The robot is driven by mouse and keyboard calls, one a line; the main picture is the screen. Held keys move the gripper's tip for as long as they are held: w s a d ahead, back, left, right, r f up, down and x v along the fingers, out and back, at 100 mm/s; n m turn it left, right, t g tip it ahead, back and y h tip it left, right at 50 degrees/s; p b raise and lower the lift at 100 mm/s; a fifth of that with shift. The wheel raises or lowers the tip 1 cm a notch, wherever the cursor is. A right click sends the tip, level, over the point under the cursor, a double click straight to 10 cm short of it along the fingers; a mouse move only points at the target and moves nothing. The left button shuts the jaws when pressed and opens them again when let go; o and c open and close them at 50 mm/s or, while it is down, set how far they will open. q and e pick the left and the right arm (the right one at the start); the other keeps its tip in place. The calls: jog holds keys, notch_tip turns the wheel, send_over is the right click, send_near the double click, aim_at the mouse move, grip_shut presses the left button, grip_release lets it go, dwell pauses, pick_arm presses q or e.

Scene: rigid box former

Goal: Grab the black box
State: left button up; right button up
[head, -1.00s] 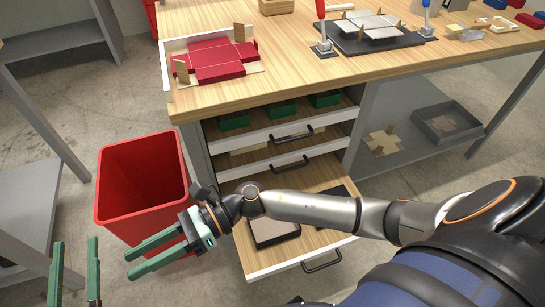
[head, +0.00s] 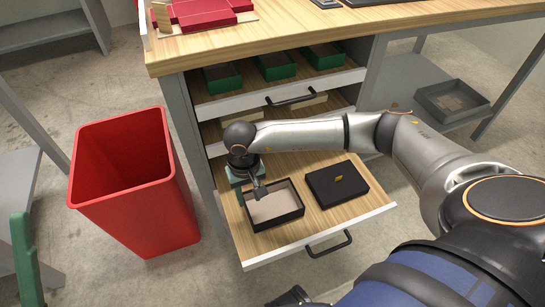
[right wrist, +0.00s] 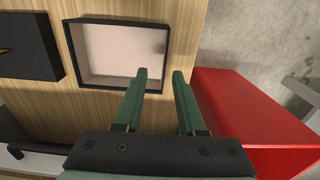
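An open black box (head: 278,220) with a beige inside lies in the pulled-out bottom drawer; it also shows in the right wrist view (right wrist: 112,48). A flat black piece with a gold mark (head: 338,184) lies to its right, a small gap apart; its edge shows at the left of the right wrist view (right wrist: 28,48). My right gripper (head: 243,178) is over the drawer's left part, by the open box's left side. In the right wrist view its green fingers (right wrist: 159,75) are apart and empty, by the box's edge. My left gripper (head: 25,260) shows only partly at the lower left.
A red bin (head: 135,185) stands on the floor left of the drawer (head: 335,222). Higher drawers hold green boxes (head: 275,66) under the wooden tabletop (head: 300,30). A grey tray (head: 452,100) sits on the shelf at right. The drawer's front right is bare.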

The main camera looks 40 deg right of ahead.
aim_at(247, 209)
jog(key=f, duration=0.2)
jog(key=f+b, duration=0.1)
jog(key=f, duration=0.1)
jog(key=f+b, duration=0.1)
jog(key=f, duration=0.1)
jog(key=shift+w+a+f, duration=0.2)
jog(key=shift+a+f, duration=0.1)
jog(key=shift+a, duration=0.1)
jog(key=shift+r, duration=0.1)
grip_shut()
dwell(1.0)
